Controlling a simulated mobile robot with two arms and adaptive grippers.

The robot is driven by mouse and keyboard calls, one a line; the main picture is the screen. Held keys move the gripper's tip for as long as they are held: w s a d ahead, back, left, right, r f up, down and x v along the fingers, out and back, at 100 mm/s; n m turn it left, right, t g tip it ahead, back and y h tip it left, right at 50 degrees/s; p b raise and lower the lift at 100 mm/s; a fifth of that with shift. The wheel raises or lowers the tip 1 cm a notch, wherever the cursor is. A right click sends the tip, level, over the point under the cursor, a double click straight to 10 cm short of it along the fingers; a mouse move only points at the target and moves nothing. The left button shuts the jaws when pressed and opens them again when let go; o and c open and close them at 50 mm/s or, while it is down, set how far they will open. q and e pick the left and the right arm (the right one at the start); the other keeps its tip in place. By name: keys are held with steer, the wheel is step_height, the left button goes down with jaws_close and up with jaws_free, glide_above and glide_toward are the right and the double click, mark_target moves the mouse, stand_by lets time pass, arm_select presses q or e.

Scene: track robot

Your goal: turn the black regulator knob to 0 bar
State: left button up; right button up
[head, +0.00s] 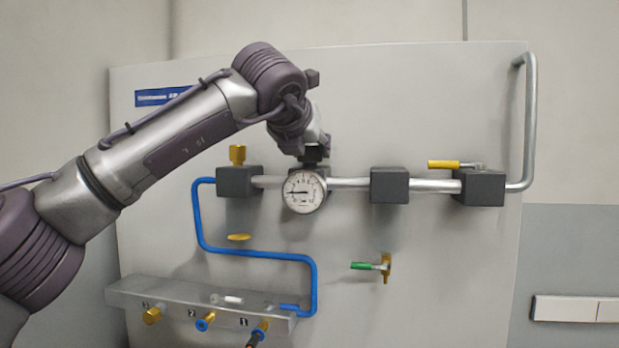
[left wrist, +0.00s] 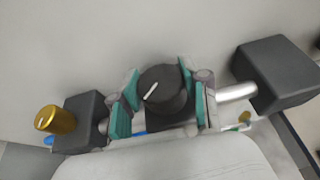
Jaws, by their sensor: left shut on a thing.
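The black regulator knob (left wrist: 162,86) sits between the teal-padded fingers of my left gripper (left wrist: 165,98) in the left wrist view. A white mark on its top face slants up to the right. In the head view my left gripper (head: 314,152) comes from above onto the regulator, and it mostly hides the knob. The round white pressure gauge (head: 304,191) hangs just below, its dark needle lying close to horizontal and reaching toward the left of the dial. The dial numbers are too small to read. My right gripper is not in view.
A brass knob (head: 237,155) stands on the black block to the left. A yellow lever (head: 444,165) and a green lever (head: 366,266) are to the right. A blue hose (head: 256,253) runs down to a grey shelf (head: 190,303).

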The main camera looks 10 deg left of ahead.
arm_select(q)
steer(key=shift+d+n+y+b, duration=0.1)
steer(key=shift+n+y+b, duration=0.35)
steer(key=shift+n+y, duration=0.95)
steer(key=shift+y, duration=0.2)
steer(key=shift+r+n+g+y, duration=0.2)
steer(key=shift+n+g+y, duration=0.3)
steer(key=shift+n+y, duration=0.45)
steer(key=n+g+y+p, duration=0.1)
steer(key=n+y+p, duration=0.1)
steer(key=shift+r+y, duration=0.1)
steer(key=shift+y, duration=0.25)
steer(key=shift+n+g+y+p, duration=0.8)
steer(key=shift+n+y+p, duration=0.1)
steer(key=shift+n+p, duration=0.2)
steer(key=shift+n, duration=0.25)
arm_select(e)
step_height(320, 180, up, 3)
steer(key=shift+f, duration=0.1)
arm_select(q)
steer(key=shift+f+g+y, duration=0.2)
steer(key=shift+g+y, duration=0.1)
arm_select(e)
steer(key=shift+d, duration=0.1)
